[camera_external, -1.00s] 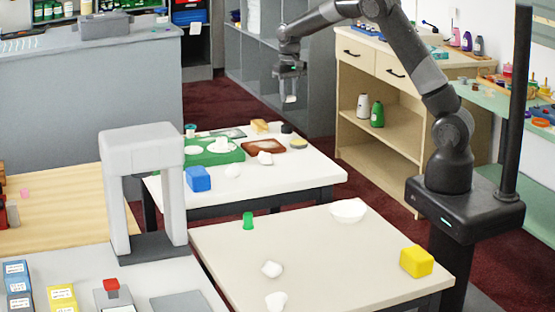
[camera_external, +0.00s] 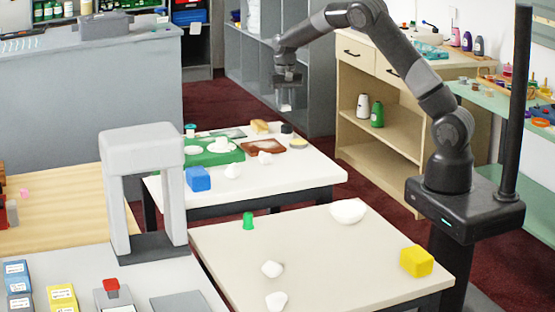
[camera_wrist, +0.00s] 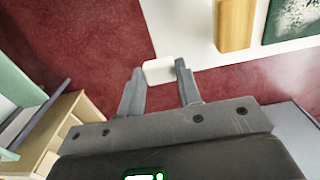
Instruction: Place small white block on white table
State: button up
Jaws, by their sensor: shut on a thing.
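My gripper (camera_external: 286,101) is raised in the air just beyond the far edge of the white table (camera_external: 320,174). In the wrist view its two fingers are shut on the small white block (camera_wrist: 158,71), which sits between the fingertips. In the external view the block is too small to make out clearly. Dark red floor shows around the block in the wrist view, with the white table (camera_wrist: 185,30) just beyond it.
The white table holds a blue block (camera_external: 198,179), a green board (camera_external: 222,157), a brown tray (camera_external: 292,148), white lumps and a tan block (camera_external: 260,127). The cream table (camera_external: 330,260) nearer has a yellow block (camera_external: 416,262) and bowl (camera_external: 348,211). A wooden cabinet (camera_external: 350,140) stands right.

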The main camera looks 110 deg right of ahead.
aim_at(278, 127)
jog(key=shift+w+f, duration=0.45)
jog(key=shift+w, duration=0.2)
jog(key=shift+w+f, duration=0.4)
jog(key=shift+w, duration=0.2)
jog(key=shift+f, duration=1.95)
jog(key=shift+f, duration=0.1)
jog(key=o, duration=0.9)
jog(key=shift+o, duration=0.2)
notch_tip(278, 127, up, 12)
jog(key=shift+r, duration=0.2)
